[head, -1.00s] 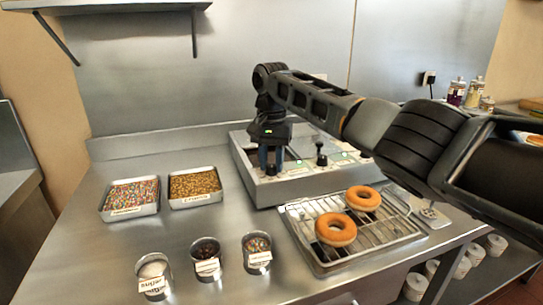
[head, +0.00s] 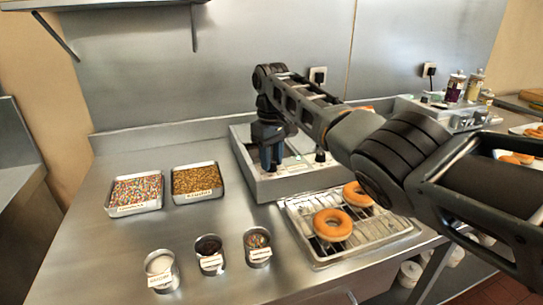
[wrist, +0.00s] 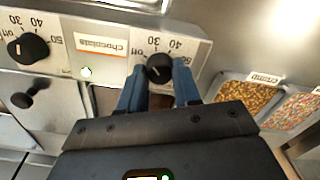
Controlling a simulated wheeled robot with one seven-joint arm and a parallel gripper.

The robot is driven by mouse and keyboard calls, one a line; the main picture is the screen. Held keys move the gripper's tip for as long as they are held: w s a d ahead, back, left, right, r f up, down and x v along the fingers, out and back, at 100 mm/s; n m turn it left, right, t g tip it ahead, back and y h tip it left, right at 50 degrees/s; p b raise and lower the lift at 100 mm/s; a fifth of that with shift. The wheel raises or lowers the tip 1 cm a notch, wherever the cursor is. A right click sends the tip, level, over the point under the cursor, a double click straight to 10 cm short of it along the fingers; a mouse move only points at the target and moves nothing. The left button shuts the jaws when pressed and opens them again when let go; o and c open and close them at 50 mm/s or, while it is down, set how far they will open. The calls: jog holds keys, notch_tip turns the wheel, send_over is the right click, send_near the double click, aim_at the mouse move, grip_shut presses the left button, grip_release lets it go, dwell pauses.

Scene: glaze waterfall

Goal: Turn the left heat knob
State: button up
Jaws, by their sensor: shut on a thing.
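The left heat knob (wrist: 158,66) is a round black knob with a white pointer line. Its dial is printed with "off" and numbers, and it sits at the right in the upside-down wrist view. My gripper (wrist: 159,80) has its blue fingers on either side of the knob, shut on it. In the head view, my gripper (head: 269,150) points down at the left end of the glaze machine (head: 285,186), and the knob is hidden there. The knob's exact setting is hard to read.
A second black knob (wrist: 28,48) sits beside a "chocolate" label (wrist: 101,44). Sprinkle trays (head: 134,193) and several small cups (head: 209,254) stand left and front. A rack (head: 345,252) with doughnuts (head: 332,224) lies in front of the machine, under my arm.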

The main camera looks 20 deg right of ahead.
aim_at(272, 162)
jog(key=n, duration=0.4)
jog(key=shift+n, duration=0.3)
dwell(0.5)
jog(key=o, duration=1.1)
jog(key=shift+c, duration=0.2)
jog(key=shift+r+b, duration=0.45)
jog(key=shift+r, duration=3.45)
